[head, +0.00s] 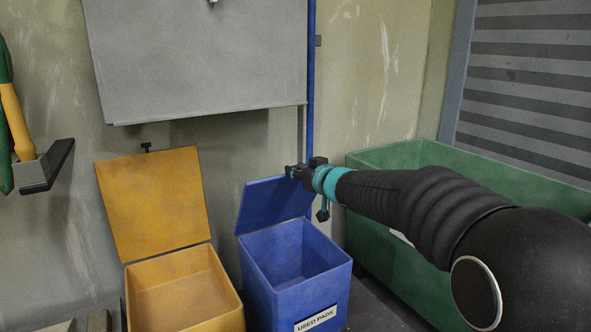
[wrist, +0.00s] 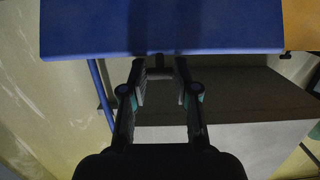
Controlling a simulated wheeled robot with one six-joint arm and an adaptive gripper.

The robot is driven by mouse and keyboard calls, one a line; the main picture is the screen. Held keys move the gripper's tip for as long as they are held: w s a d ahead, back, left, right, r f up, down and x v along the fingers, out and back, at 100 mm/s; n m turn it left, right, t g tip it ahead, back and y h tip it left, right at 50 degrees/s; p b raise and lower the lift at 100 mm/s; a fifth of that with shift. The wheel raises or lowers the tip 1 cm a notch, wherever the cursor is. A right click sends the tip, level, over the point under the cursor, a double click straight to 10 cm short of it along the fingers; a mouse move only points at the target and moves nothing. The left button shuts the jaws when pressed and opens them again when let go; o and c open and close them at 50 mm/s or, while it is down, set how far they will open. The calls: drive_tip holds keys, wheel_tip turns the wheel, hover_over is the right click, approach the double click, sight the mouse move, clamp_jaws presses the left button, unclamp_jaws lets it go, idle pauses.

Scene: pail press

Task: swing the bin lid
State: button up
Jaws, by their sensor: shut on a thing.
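The blue bin (head: 298,262) stands in the middle of the head view with its lid (head: 268,203) raised and leaning back from the rear edge. The bin is open and looks empty inside. My gripper (head: 292,171) is at the lid's upper right edge. In the wrist view the blue lid (wrist: 160,30) spans the top of the picture, and my gripper (wrist: 159,72) is shut on a small dark handle (wrist: 158,71) at the lid's edge. The handle is mostly hidden by my gripper in the head view.
A yellow bin (head: 180,290) with its lid (head: 153,203) up stands left of the blue one. A large green container (head: 385,270) stands close on the right, behind my arm. A grey panel (head: 200,60) hangs on the wall above, beside a blue post (head: 311,75).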

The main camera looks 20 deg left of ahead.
drive_tip(key=shift+s+d+f+b, duration=0.5)
drive_tip(key=shift+s+d+f, duration=0.6)
drive_tip(key=shift+d+f, duration=0.2)
drive_tip(key=shift+s+d+f, duration=0.5)
drive_tip(key=shift+s+d, duration=0.05)
drive_tip(key=shift+d, duration=0.05)
drive_tip(key=shift+f, duration=0.1)
drive_tip(key=s+d+f, duration=0.3)
drive_tip(key=d+f, duration=0.1)
drive_tip(key=f, duration=0.3)
drive_tip(key=shift+s+d, duration=0.2)
drive_tip(key=shift+s, duration=0.2)
drive_tip(key=shift+s+d+f, duration=0.4)
drive_tip(key=shift+d+f, duration=0.05)
drive_tip(key=shift+f, duration=1)
drive_tip(key=shift+s+d+f, duration=0.35)
drive_tip(key=shift+d+f, duration=0.1)
drive_tip(key=shift+f, duration=0.95)
drive_tip(key=shift+s+d+f, duration=0.4)
drive_tip(key=shift+d+f, duration=0.05)
drive_tip(key=shift+f, duration=1)
